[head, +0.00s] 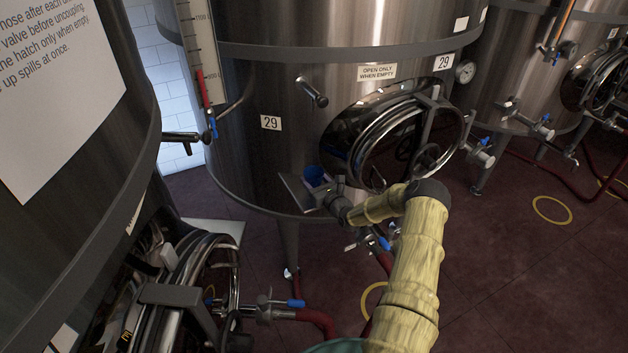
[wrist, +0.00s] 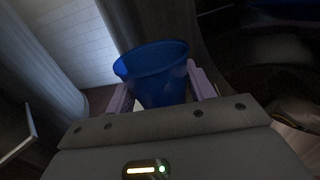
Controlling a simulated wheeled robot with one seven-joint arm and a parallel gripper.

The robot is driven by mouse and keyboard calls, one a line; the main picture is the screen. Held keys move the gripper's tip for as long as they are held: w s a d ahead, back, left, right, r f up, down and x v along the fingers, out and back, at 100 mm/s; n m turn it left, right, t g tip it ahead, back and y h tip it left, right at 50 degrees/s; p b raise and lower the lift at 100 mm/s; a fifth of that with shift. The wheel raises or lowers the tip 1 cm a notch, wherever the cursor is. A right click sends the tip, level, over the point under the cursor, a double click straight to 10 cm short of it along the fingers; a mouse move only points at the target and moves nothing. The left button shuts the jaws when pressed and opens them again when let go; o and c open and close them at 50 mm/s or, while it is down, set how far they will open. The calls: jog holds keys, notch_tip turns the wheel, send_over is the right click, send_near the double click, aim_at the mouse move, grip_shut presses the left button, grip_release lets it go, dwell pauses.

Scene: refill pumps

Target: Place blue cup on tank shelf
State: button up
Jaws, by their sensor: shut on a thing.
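The blue cup (head: 315,176) is upright beside the tank numbered 29 (head: 265,165) in the head view. My gripper (head: 320,188) is shut on it. In the wrist view the cup (wrist: 155,72) sits between the two pale fingers of my gripper (wrist: 160,88), its open rim showing. A small grey tank shelf (head: 292,190) juts from the tank just left of the cup. The cup appears over or right against this shelf. I cannot tell whether its base touches, because my gripper hides the lower part.
A round hatch (head: 400,140) with a handwheel is close right of my gripper. A valve with a blue handle (head: 383,242) and red hose is below. Another tank (head: 60,110) with an open-looking hatch stands at near left. Dark red floor (head: 500,270) is free at right.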

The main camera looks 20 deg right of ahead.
jog(key=shift+f, duration=0.2)
jog(key=o, duration=1)
jog(key=shift+c, duration=0.2)
jog(key=shift+r, duration=0.1)
jog(key=shift+r, duration=0.2)
jog(key=shift+s+f, duration=0.15)
jog(key=shift+s, duration=0.15)
jog(key=s+d+b, duration=0.1)
jog(key=s, duration=1)
jog(key=shift+s+d, duration=0.15)
jog(key=shift+d, duration=0.15)
